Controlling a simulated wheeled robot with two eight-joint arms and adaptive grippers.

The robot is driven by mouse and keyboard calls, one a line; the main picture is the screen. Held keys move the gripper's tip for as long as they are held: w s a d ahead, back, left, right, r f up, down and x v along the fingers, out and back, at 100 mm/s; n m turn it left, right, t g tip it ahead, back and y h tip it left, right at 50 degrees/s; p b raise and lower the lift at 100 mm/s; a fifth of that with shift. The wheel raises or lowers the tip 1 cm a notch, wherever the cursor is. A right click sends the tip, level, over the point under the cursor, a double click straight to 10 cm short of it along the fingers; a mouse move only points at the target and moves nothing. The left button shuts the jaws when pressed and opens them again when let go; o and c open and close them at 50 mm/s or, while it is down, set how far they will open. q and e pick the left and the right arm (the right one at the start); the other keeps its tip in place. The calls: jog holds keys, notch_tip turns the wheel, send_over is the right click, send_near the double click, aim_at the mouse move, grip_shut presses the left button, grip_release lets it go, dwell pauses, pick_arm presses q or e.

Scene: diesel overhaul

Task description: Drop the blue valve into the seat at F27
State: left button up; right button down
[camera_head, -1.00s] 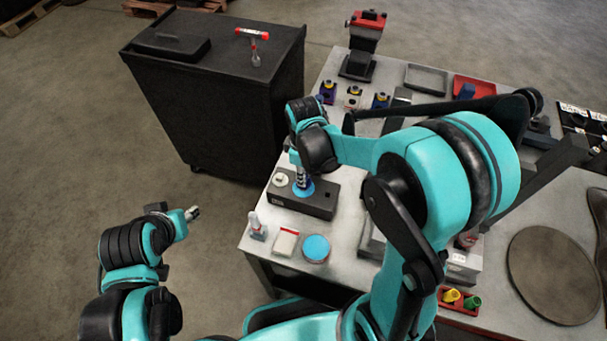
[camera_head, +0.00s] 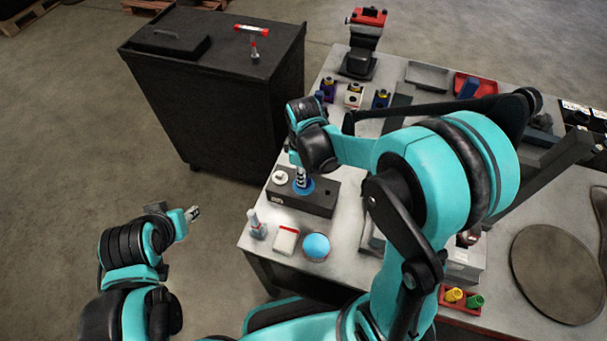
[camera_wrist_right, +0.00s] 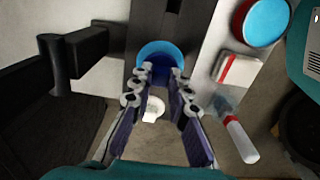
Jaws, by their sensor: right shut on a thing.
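In the right wrist view the valve's blue round head (camera_wrist_right: 151,49) is at the fingertips. My right gripper (camera_head: 301,177) points down over the block and is shut on the valve; its fingers also show in the wrist view (camera_wrist_right: 161,75). The seat under the valve and any F27 marking are hidden or unreadable. A whitish valve (camera_head: 280,177) sits at the block's left end. My left gripper (camera_head: 193,213) is away from the bench, over the floor.
In front of the block are a small bottle (camera_head: 256,225), a white box with a red stripe (camera_head: 285,241) and a round blue-topped tin (camera_head: 316,246). A black cabinet (camera_head: 220,110) stands to the left. Coloured parts (camera_head: 353,95) stand behind my right arm.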

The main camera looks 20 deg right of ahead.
jog(key=shift+f+b, duration=0.35)
jog(key=shift+f, duration=0.15)
jog(key=shift+f, duration=0.25)
dwell(0.3)
jog(key=c, duration=1)
grip_release()
jog(key=shift+r, duration=0.15)
jog(key=shift+r+p, duration=2.8)
jog(key=shift+r, duration=1.15)
